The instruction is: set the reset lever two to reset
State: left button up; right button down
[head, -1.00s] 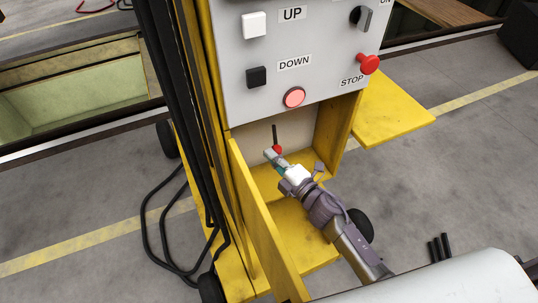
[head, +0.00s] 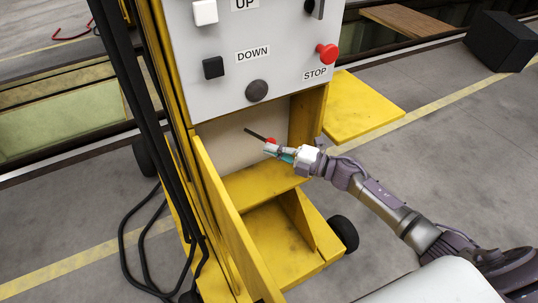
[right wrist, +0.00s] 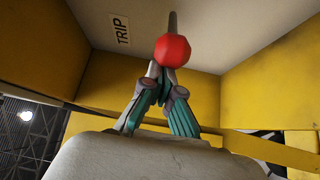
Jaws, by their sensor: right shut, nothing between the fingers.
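The reset lever (head: 257,135) is a thin dark rod with a red knob, on the pale back wall of the yellow recess below the control panel. It slants down to the right in the head view. In the right wrist view the red knob (right wrist: 173,50) is just beyond my fingertips, with its rod running up behind it. My right gripper (head: 271,149) is shut and empty, with its tips at the knob; whether they touch cannot be told. A "TRIP" label (right wrist: 119,34) is on the wall left of the knob. My left gripper is not in view.
The control panel (head: 225,105) above carries a dark round lamp (head: 257,90), a black DOWN button (head: 213,67) and a red STOP button (head: 327,53). A yellow side wall (head: 225,210) bounds the recess on the left. Black cables hang at the left.

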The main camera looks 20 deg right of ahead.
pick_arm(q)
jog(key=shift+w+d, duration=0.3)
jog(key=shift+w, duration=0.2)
pick_arm(e)
notch_tip(320, 180, up, 10)
jog(key=shift+d, duration=0.15)
dwell(0.6)
dwell(0.3)
